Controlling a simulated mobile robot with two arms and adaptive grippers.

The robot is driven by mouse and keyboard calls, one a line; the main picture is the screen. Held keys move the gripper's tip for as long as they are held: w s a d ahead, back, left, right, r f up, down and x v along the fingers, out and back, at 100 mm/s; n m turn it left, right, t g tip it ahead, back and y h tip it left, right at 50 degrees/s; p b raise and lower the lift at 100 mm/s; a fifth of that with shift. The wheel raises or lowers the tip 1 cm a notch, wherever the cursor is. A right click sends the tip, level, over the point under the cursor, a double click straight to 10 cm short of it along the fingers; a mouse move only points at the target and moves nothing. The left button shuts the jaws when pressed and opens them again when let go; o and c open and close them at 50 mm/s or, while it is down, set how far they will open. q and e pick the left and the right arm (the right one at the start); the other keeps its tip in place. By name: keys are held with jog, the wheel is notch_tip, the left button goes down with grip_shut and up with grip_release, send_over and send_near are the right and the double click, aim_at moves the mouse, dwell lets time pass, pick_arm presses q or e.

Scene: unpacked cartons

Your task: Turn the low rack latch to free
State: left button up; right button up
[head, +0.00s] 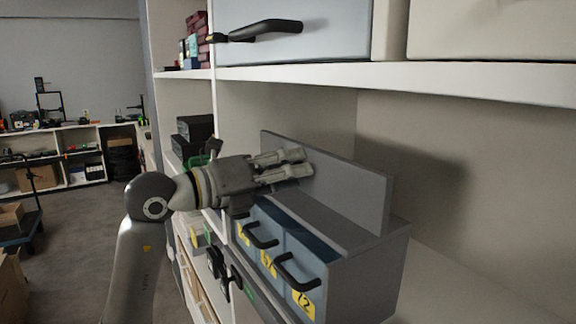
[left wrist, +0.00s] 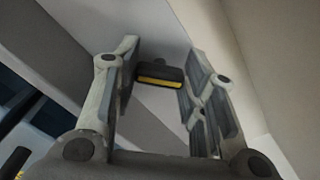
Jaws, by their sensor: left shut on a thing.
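The low rack latch (left wrist: 160,76) shows in the left wrist view as a small dark handle with a yellow stripe, mounted on a grey panel. My left gripper (head: 303,163) is shut on this latch, which sits between its two fingers. In the head view the gripper lies in front of the upright back panel of the grey rack (head: 378,250), above its blue drawers, and hides the latch. I cannot tell the latch's exact angle. My right gripper is in neither view.
Blue drawers (head: 305,262) with black handles and yellow labels fill the rack front, below my gripper. A white shelf board (head: 420,82) runs overhead, carrying a pale bin (head: 330,45) with a black handle. Floor (head: 85,215) is open at the left.

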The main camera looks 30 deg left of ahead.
pick_arm(q)
jog(key=n+p, duration=0.1)
jog(key=n, duration=0.1)
jog(key=shift+r+n, duration=0.1)
jog(key=shift+n, duration=0.3)
jog(key=n+p, duration=0.2)
jog(key=shift+n, duration=0.4)
jog(key=n+p, duration=0.2)
jog(key=n, duration=0.1)
jog(key=shift+p, duration=0.35)
jog(key=shift+n, duration=0.5)
jog(key=shift+f, duration=0.2)
jog(key=o, duration=1)
